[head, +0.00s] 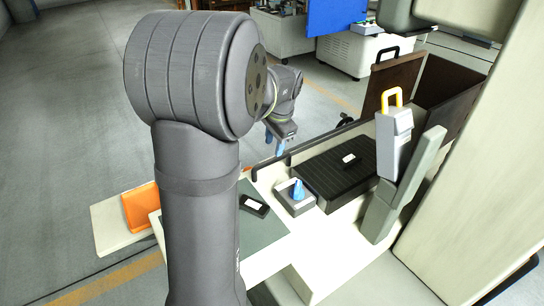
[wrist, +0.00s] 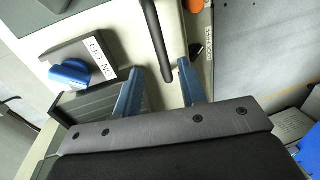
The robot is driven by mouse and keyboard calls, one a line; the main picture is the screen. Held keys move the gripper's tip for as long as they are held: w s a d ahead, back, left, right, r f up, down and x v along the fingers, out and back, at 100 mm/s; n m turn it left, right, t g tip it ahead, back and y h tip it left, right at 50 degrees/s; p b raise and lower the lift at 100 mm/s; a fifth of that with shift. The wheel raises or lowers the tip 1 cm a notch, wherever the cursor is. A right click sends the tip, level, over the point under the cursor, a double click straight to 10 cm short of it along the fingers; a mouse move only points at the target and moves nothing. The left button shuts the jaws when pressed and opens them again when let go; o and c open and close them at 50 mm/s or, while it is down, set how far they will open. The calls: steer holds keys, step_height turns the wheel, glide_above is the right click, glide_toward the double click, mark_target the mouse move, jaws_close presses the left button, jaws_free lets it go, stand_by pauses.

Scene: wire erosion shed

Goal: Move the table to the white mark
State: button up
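My gripper (head: 279,142) is open, with two blue fingers; in the wrist view its fingertips (wrist: 160,68) are apart. The end of a black bar (wrist: 154,38) shows between the fingertips, with gaps on both sides; I cannot tell whether it is at their depth. In the head view a long black bar (head: 318,140) runs along the bench edge below my gripper. A dark ribbed slab (head: 335,172), perhaps the table, lies on the pale bench. A small white block or mark (head: 349,159) shows on it. It is unclear whether this is the white mark.
A grey box with a blue knob (head: 297,190) and an ON OFF label (wrist: 104,60) sits beside the slab. A LOCK FREE label (wrist: 208,43) lies near an orange knob (wrist: 195,5). A grey device with a yellow handle (head: 393,135) stands right. An orange panel (head: 141,207) is left.

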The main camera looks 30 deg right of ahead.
mark_target(271, 160)
steer(key=f, duration=0.3)
steer(key=w+f, duration=0.1)
steer(key=f, duration=0.2)
steer(key=shift+w+f, duration=0.15)
steer(key=shift+f, duration=0.1)
jaws_close()
steer(key=shift+a, duration=0.1)
